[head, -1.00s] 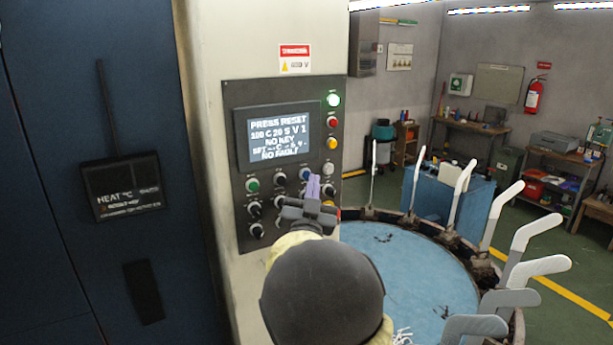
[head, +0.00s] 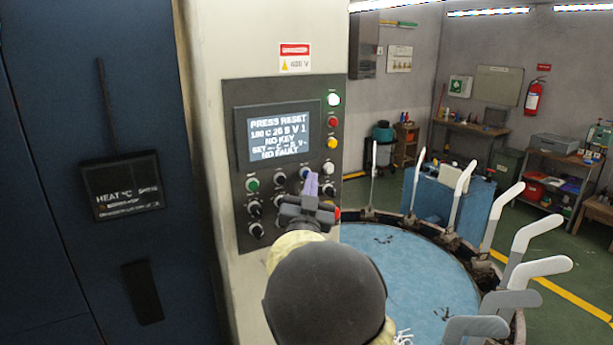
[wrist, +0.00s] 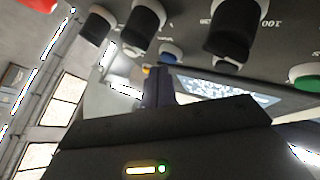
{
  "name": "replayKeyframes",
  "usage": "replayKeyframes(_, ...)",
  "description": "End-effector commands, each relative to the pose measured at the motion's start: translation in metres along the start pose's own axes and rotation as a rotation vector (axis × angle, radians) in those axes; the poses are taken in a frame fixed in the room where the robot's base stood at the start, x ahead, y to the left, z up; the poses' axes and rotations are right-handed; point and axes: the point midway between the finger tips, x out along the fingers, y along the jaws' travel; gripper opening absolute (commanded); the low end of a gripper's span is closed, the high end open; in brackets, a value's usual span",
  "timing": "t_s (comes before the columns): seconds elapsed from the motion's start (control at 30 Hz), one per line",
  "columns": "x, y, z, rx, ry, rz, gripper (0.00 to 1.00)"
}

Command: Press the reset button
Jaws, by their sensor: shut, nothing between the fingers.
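The control panel (head: 283,85) is on the cream machine column, and its screen (head: 278,138) reads "PRESS RESET" at the top and "NO FAULT" at the bottom. A blue button (head: 305,172) sits on the panel below the screen; it also shows in the wrist view (wrist: 172,53). I cannot read a label marking it as reset. My gripper (head: 312,184) is shut and empty, its purple fingertips just below the blue button in the head view. In the wrist view the fingertips (wrist: 158,84) point toward the panel near that button; I cannot tell whether they touch it.
Black knobs, a green button (head: 252,185) and a white button (head: 329,168) surround the blue one. A red button (head: 337,213) is partly hidden behind my gripper. A round blue table (head: 405,270) with upright white sock forms (head: 462,190) stands at the right.

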Motion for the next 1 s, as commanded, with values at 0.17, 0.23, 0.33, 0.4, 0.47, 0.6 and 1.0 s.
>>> replayKeyframes(0.17,0.001,-0.0007,0.0013,0.0,0.0,0.0,0.0)
replayKeyframes(0.23,0.0015,-0.0011,0.0016,0.0,0.0,0.0,0.0)
replayKeyframes(0.33,0.0022,-0.0017,0.0021,0.0,0.0,0.0,0.0)
replayKeyframes(0.4,0.0027,-0.0021,0.0024,0.0,0.0,0.0,0.0)
replayKeyframes(0.47,0.0031,-0.0024,0.0027,0.0,0.0,0.0,0.0)
replayKeyframes(0.6,0.004,-0.0032,0.0034,0.0,0.0,0.0,0.0)
replayKeyframes(1.0,0.0057,-0.0047,0.0048,0.0,-0.001,-0.001,0.0)
